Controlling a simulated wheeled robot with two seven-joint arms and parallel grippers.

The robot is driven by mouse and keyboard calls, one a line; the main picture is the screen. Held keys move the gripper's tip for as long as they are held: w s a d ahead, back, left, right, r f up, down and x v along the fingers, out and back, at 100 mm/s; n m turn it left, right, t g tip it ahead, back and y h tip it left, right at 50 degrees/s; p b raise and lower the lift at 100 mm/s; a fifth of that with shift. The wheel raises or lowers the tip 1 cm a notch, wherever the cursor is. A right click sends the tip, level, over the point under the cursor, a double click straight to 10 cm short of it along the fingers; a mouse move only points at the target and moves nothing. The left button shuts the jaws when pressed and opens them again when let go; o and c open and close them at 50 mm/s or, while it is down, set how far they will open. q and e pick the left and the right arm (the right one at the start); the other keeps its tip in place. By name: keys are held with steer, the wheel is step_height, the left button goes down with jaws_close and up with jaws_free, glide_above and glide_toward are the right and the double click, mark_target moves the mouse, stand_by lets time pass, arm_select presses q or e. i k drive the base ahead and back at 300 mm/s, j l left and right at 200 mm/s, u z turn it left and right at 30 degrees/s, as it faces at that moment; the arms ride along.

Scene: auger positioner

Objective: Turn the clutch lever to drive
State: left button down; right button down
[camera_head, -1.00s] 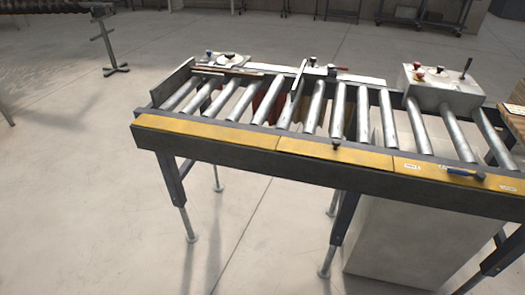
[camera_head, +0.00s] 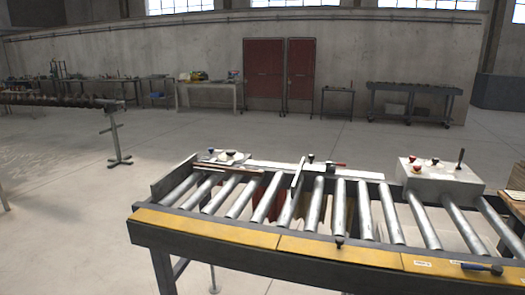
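A small lever with a blue handle and a dark rounded end (camera_head: 482,268) lies along the yellow front rail (camera_head: 345,257) of the roller conveyor, at the lower right. A small white label (camera_head: 423,264) is on the rail to its left; its print is too small to read. A grey control box (camera_head: 440,180) stands on the far right side of the conveyor. It has red and black knobs and an upright black stick (camera_head: 461,157). I cannot tell from any lettering which one is the clutch lever. Neither of my grippers is in view.
The conveyor's metal rollers (camera_head: 314,206) fill the middle. A wooden item (camera_head: 515,208) is at the right edge. A long auger on a stand (camera_head: 115,140) is at the left. Open floor (camera_head: 70,240) lies left of the conveyor. Benches and red doors (camera_head: 264,75) are along the back wall.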

mark_target(497, 270)
steer(key=z, duration=1.45)
